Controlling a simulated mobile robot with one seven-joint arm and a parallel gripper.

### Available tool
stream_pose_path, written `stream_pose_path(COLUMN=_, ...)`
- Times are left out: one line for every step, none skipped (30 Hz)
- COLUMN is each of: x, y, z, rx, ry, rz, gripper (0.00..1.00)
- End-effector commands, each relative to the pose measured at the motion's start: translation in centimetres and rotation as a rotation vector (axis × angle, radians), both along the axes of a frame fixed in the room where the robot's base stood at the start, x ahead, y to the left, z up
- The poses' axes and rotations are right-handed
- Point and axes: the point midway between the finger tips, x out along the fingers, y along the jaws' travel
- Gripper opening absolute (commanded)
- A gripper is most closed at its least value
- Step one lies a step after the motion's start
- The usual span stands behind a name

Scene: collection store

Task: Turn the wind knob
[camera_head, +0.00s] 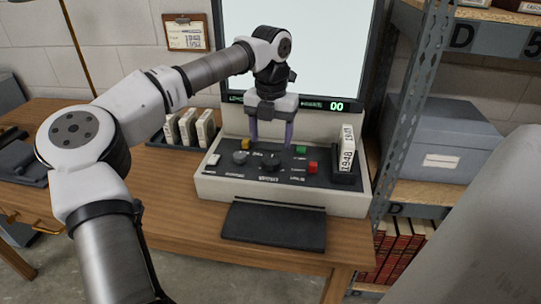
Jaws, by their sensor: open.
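A cream control console (232,188) with a dark sloped panel stands on the wooden desk. The panel labels are too small to read, so I cannot tell which is the wind knob. My gripper (271,143) points down at the panel's back part, open, with one finger on each side of the centre knob in the picture. Nothing shows between the fingers. I cannot tell whether the fingertips touch the panel.
A white labelled box (346,150) stands at the panel's right. A screen (300,45) rises behind. Metal shelving (411,100) borders the right; a dark pad (272,226) lies in front.

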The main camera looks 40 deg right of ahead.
Motion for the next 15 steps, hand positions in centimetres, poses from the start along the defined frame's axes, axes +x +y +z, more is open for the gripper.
stream_pose_path(x=-0.1, y=0.1, z=-1.1, rx=0.001, ry=0.003, rz=-0.001, gripper=0.65)
stream_pose_path(x=-0.1, y=0.0, z=-1.7, rx=0.001, ry=0.004, rz=-0.002, gripper=0.65)
stream_pose_path(x=-0.1, y=0.0, z=-2.4, rx=-0.001, ry=0.003, rz=-0.002, gripper=0.65)
stream_pose_path(x=-0.1, y=0.0, z=-3.0, rx=-0.001, ry=0.003, rz=-0.002, gripper=0.65)
stream_pose_path(x=-0.1, y=0.0, z=-3.5, rx=0.001, ry=0.003, rz=-0.003, gripper=0.65)
stream_pose_path(x=-0.1, y=0.0, z=-4.1, rx=-0.001, ry=0.003, rz=-0.003, gripper=0.65)
stream_pose_path(x=-0.1, y=0.0, z=-4.5, rx=-0.002, ry=0.003, rz=-0.002, gripper=0.65)
stream_pose_path(x=-0.1, y=0.0, z=-4.9, rx=-0.002, ry=0.003, rz=-0.002, gripper=0.65)
stream_pose_path(x=-0.1, y=0.0, z=-5.3, rx=-0.002, ry=0.003, rz=-0.002, gripper=0.65)
stream_pose_path(x=-0.1, y=0.0, z=-5.6, rx=-0.002, ry=0.003, rz=-0.002, gripper=0.65)
stream_pose_path(x=-0.1, y=0.0, z=-5.9, rx=-0.001, ry=0.002, rz=-0.002, gripper=0.65)
stream_pose_path(x=-0.1, y=0.0, z=-6.1, rx=-0.002, ry=0.001, rz=-0.002, gripper=0.65)
stream_pose_path(x=-0.1, y=0.0, z=-6.3, rx=-0.002, ry=0.002, rz=-0.002, gripper=0.65)
stream_pose_path(x=-0.1, y=0.0, z=-6.4, rx=-0.002, ry=0.002, rz=-0.001, gripper=0.65)
stream_pose_path(x=-0.1, y=0.0, z=-6.4, rx=-0.002, ry=0.002, rz=-0.001, gripper=0.65)
